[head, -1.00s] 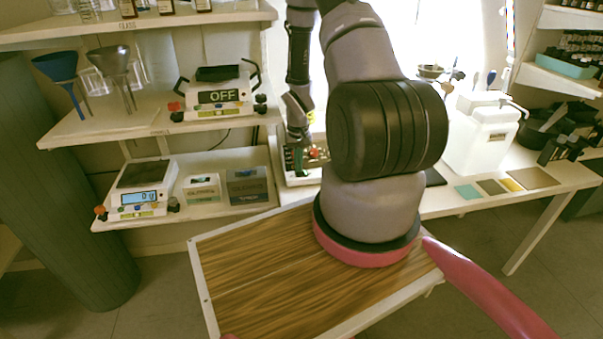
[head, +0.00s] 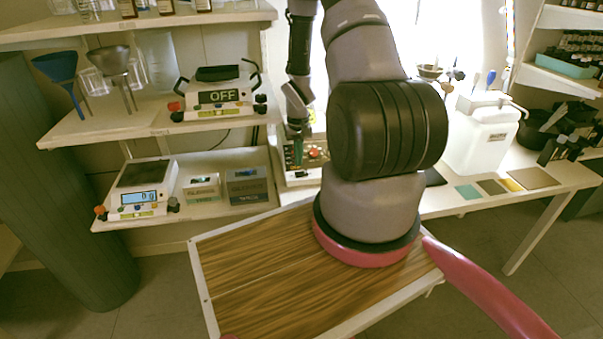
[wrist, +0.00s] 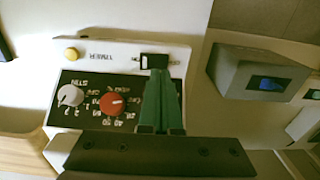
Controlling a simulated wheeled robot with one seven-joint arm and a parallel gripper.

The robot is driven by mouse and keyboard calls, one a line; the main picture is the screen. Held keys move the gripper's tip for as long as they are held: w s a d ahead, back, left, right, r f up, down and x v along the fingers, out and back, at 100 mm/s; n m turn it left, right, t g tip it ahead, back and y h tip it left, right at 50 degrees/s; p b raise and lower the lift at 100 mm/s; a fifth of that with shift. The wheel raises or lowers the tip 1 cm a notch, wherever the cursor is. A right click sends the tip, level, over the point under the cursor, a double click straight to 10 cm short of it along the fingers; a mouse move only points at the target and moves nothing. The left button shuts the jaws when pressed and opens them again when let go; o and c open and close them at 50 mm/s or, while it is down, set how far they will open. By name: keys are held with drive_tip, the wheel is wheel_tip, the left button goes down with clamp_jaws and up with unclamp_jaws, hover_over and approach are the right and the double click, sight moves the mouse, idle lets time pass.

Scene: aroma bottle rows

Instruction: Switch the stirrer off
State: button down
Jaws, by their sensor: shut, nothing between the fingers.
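The stirrer (wrist: 122,60) is a white unit with a black front panel. In the wrist view its panel carries a grey knob (wrist: 70,96) and a red knob (wrist: 113,103), both with printed scales. A black rocker switch (wrist: 154,62) sits on the white part, with a yellow button (wrist: 71,54) to its left. My gripper (wrist: 158,76) is shut and empty, its green fingers reaching to the switch's edge; I cannot tell whether they touch it. In the head view the stirrer (head: 303,178) stands under my gripper (head: 298,160), partly hidden by my arm.
A white jug (head: 482,135) stands on the right bench. A grey box (wrist: 255,72) is right of the stirrer in the wrist view.

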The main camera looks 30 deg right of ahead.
sight(299, 174)
wheel_tip(299, 174, up, 4)
drive_tip(key=shift+f, duration=0.2)
drive_tip(key=shift+s, duration=0.1)
idle(0.6)
